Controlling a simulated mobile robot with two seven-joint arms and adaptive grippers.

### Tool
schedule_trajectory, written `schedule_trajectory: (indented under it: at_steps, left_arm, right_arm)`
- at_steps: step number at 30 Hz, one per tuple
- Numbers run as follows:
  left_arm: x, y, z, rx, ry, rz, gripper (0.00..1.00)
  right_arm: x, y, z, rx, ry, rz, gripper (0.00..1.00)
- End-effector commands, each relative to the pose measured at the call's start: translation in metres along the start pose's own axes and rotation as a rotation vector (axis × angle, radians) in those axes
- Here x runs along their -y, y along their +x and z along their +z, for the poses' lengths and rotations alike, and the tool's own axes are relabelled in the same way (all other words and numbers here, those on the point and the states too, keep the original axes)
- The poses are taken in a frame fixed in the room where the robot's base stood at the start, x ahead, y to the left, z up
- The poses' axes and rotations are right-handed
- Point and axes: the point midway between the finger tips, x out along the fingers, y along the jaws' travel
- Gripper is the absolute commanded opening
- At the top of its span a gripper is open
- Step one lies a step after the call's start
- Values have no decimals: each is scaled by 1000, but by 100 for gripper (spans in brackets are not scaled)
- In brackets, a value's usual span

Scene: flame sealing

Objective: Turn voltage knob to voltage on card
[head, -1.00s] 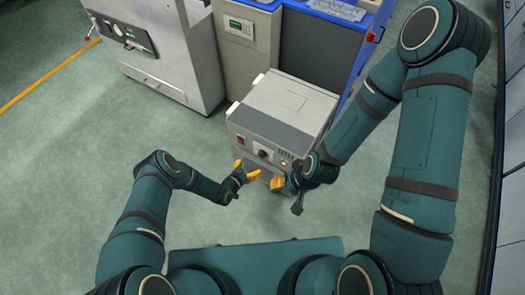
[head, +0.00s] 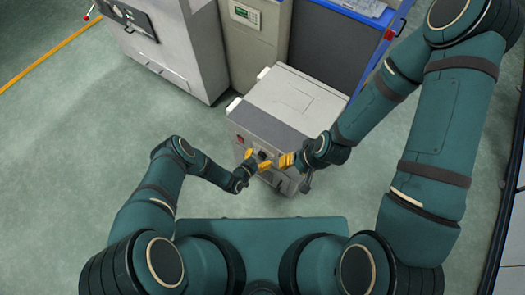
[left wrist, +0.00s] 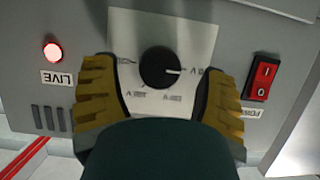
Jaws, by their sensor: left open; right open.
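The black voltage knob (left wrist: 160,67) sits on a pale plate on the front of the grey cabinet (head: 290,98). Its white mark points right in the left wrist view, toward a small printed label. The other labels around it are too small to read. My left gripper (head: 257,161) is open, with one yellow finger on each side of the knob, apart from it in the left wrist view (left wrist: 160,75). My right gripper (head: 286,160) is open and empty beside the cabinet front, to the right of the left one. I see no voltage card.
A lit red LIVE lamp (left wrist: 53,52) is left of the knob and a red power switch (left wrist: 263,80) is right of it. A large grey machine (head: 165,45) and a bench (head: 330,35) stand behind the cabinet. The floor (head: 60,190) at left is clear.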

Motion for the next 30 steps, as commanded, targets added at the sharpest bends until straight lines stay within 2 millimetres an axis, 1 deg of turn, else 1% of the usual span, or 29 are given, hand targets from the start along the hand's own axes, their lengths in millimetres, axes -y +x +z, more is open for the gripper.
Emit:
schedule_trajectory:
  at_steps: [12,13,14,15,17,18,19,25,30]
  left_arm:
    - [-2,-1,3,0,0,0,73]
    - [-2,-1,3,0,0,0,70]
    - [-2,-1,3,0,0,0,60]
    - [-2,-1,3,0,0,0,46]
    - [-2,-1,3,0,0,0,25]
    - [-2,-1,3,0,0,0,11]
    - [-2,-1,2,0,0,0,3]
    - [-3,-1,2,0,21,-7,3]
    - [-5,0,2,-2,141,-55,3]
  right_arm:
    - [0,0,0,0,0,0,47]
    - [0,0,0,0,0,0,47]
    - [0,0,0,0,0,0,47]
    - [0,0,0,0,0,0,47]
    - [0,0,0,0,0,0,47]
    - [0,0,0,0,0,0,47]
    - [0,0,0,0,0,0,47]
    - [0,-1,0,0,0,0,47]
    - [1,-3,0,1,0,0,47]
